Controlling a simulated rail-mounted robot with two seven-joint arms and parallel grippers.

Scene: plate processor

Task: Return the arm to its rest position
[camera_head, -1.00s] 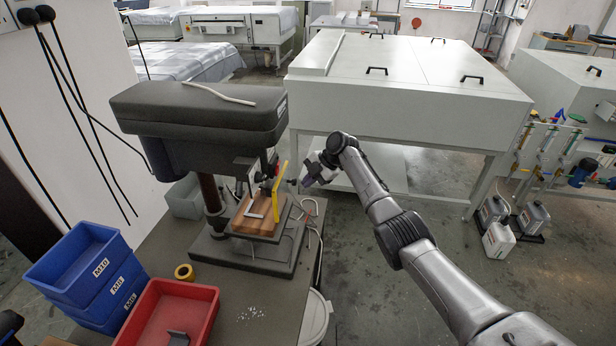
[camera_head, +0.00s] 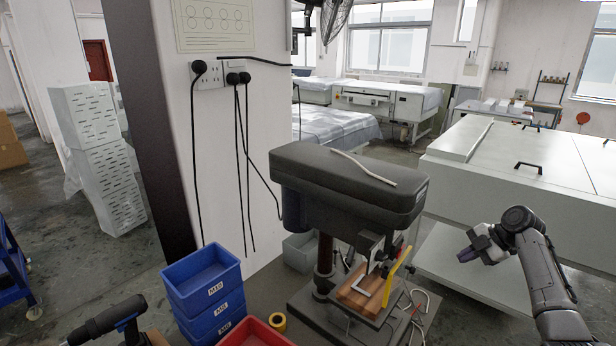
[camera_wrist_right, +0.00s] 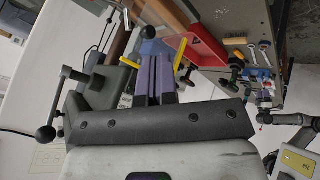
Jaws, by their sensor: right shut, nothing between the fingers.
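My right arm (camera_head: 546,283) comes in from the lower right in the head view, bent at a dark joint. Its right gripper (camera_head: 464,255), with purple fingertips, is shut and empty, held in the air to the right of the drill press (camera_head: 350,185). No contact with the press can be made out. My left gripper shows in neither view.
The press holds a wooden block (camera_head: 363,290) beside a yellow guard (camera_head: 397,262). Stacked blue bins (camera_head: 205,285) and a red bin (camera_head: 252,333) stand left of it. A large white cabinet (camera_head: 525,165) stands behind my right arm.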

